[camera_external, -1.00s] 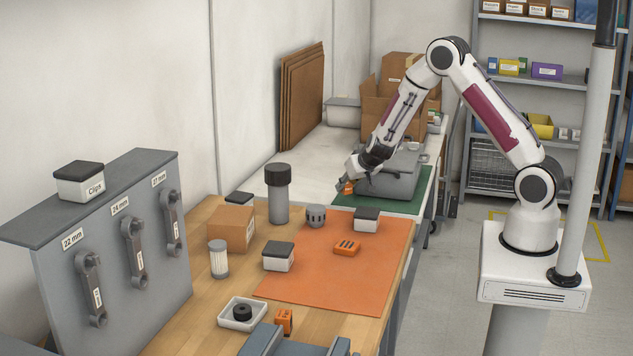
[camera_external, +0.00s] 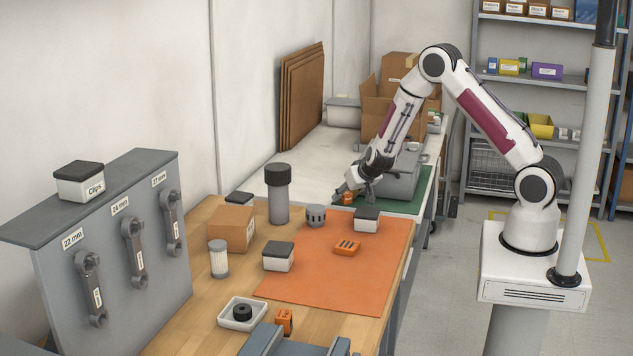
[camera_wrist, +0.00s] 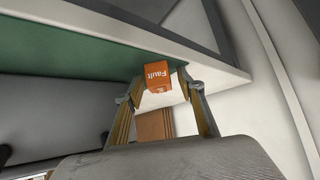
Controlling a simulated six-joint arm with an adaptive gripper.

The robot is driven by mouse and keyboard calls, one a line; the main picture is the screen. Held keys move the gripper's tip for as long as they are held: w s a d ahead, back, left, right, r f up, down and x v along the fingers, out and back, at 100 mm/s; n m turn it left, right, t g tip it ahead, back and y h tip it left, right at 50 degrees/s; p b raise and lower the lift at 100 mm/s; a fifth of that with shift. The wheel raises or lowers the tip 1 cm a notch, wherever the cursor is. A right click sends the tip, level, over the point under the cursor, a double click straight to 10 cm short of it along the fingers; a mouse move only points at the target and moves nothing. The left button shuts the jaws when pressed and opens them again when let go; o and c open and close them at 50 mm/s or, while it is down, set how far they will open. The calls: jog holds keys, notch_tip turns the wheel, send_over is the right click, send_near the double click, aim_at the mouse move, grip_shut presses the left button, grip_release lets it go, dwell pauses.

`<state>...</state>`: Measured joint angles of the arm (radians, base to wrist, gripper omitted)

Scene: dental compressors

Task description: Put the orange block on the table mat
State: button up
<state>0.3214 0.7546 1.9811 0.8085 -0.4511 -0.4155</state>
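The small orange block (camera_external: 347,197), marked "Fault", is at the left end of the green mat (camera_external: 408,205). It also shows in the wrist view as an orange block (camera_wrist: 158,76) close to the mat's edge. My gripper (camera_external: 354,191) is low over that end of the mat, with its fingers spread around the block. A larger orange mat (camera_external: 325,278) lies on the wooden table.
A grey case (camera_external: 402,178) stands on the green mat right behind my gripper. The orange mat holds another orange block (camera_external: 347,247) and black-lidded white boxes (camera_external: 278,257). A grey cylinder (camera_external: 278,200) stands nearby. Cardboard boxes (camera_external: 390,105) stand at the back.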

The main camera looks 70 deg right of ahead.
jog(key=shift+r, duration=0.15)
jog(key=shift+r, duration=0.15)
jog(key=v, duration=1.2)
dwell(0.5)
dwell(0.5)
jog(key=s+a+r+n+t+y, duration=0.1)
jog(key=s+a+r+n+y, duration=0.2)
jog(key=a+r, duration=0.6)
jog(key=s+a+r+n+t+y, duration=0.1)
jog(key=s+a+r+n+y, duration=0.25)
jog(key=a+r, duration=0.55)
jog(key=s+a+n+g, duration=0.1)
jog(key=s+a, duration=0.1)
jog(key=s, duration=0.9)
jog(key=s+a+n+g, duration=0.1)
jog(key=s+a, duration=0.1)
jog(key=s, duration=0.9)
jog(key=shift+s+r+g, duration=0.35)
jog(key=shift+r+g, duration=0.05)
jog(key=shift+r, duration=0.05)
